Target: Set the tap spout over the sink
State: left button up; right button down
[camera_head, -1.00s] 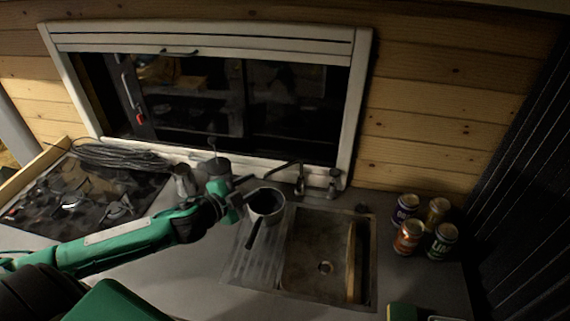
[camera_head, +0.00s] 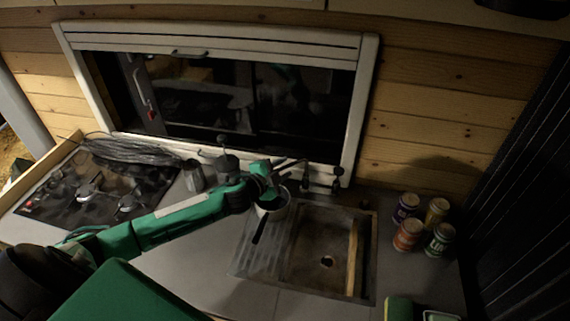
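The dark tap (camera_head: 305,178) stands behind the sink (camera_head: 325,250), near the window sill. Its thin spout (camera_head: 287,163) points left, toward the drainboard side and away from the basin. My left gripper (camera_head: 274,183) is at the spout's left end, above a pot. It overlaps the spout end in the picture; I cannot tell whether they touch. Its fingers are dark and partly hidden, so their opening is unclear. My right gripper is not in view.
A pot (camera_head: 280,211) with a dark handle stands on the ribbed drainboard (camera_head: 262,258) under my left gripper. A wooden board (camera_head: 353,258) stands in the basin's right side. Several cans (camera_head: 407,235) are at right. A moka pot (camera_head: 193,176) and hob (camera_head: 95,190) are left.

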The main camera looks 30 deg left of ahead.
pick_arm(q)
jog(key=shift+w+d, duration=0.1)
jog(key=shift+w, duration=0.25)
jog(key=shift+w+d+f, duration=0.1)
jog(key=shift+w+f, duration=0.05)
jog(key=shift+w, duration=0.1)
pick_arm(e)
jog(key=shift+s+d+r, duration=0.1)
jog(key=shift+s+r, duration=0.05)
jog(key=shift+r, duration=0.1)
pick_arm(q)
jog(key=shift+c, duration=0.2)
grip_shut()
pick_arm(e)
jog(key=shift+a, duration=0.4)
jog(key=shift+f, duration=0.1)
